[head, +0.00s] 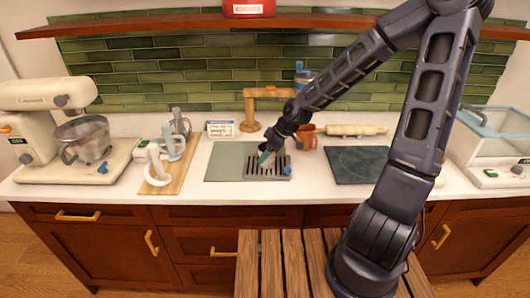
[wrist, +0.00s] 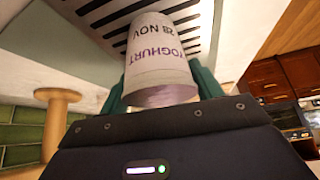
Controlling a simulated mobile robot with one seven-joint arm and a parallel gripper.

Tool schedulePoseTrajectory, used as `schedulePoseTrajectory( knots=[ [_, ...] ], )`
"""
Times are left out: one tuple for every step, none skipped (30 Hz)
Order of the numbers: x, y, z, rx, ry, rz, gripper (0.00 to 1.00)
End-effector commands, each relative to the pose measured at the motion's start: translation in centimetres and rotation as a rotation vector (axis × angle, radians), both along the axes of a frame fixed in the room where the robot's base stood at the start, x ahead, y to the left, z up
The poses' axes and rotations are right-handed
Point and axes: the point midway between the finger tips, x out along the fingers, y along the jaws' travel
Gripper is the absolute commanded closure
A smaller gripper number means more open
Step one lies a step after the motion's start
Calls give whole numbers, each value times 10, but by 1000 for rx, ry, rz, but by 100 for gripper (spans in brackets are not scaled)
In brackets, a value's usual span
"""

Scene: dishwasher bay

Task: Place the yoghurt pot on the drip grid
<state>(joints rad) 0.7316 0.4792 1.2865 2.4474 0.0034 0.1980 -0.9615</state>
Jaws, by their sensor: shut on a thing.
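The yoghurt pot (wrist: 158,50) is a white cup with purple "YOGHURT" lettering and a date, held between the green fingers of my gripper (wrist: 160,85). In the head view my gripper (head: 265,157) points down over the drip grid, and the pot is hidden or too small to make out there. I cannot tell whether the pot touches the grid.
A wooden board (head: 172,182) with several mugs stands left of the mat (head: 226,165). A wooden stand (head: 250,110) and an orange-brown mug (head: 306,138) are behind the grid. A dark slab (head: 355,165) lies to the right, with a rolling pin (head: 355,130) behind it.

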Motion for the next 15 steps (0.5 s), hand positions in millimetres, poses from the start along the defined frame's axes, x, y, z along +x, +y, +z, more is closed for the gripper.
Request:
schedulePoseTrajectory(
  knots=[
    [0, 0, -1, 0, 0, 0, 64],
    [0, 0, -1, 0, 0, 0, 64],
    [0, 0, -1, 0, -1, -1, 64],
    [0, 0, -1, 0, -1, -1, 64],
    [0, 0, -1, 0, -1, -1, 64],
    [0, 0, -1, 0, -1, -1, 64],
    [0, 0, -1, 0, -1, -1, 64],
    [0, 0, -1, 0, -1, -1, 64],
    [0, 0, -1, 0, -1, -1, 64],
    [0, 0, -2, 0, 0, 0, 64],
    [0, 0, -2, 0, 0, 0, 64],
    [0, 0, -3, 0, 0, 0, 64],
    [0, 0, -3, 0, -1, -1, 30],
    [0, 0, -3, 0, -1, -1, 24],
    [0, 0, -3, 0, -1, -1, 16]
  ],
)
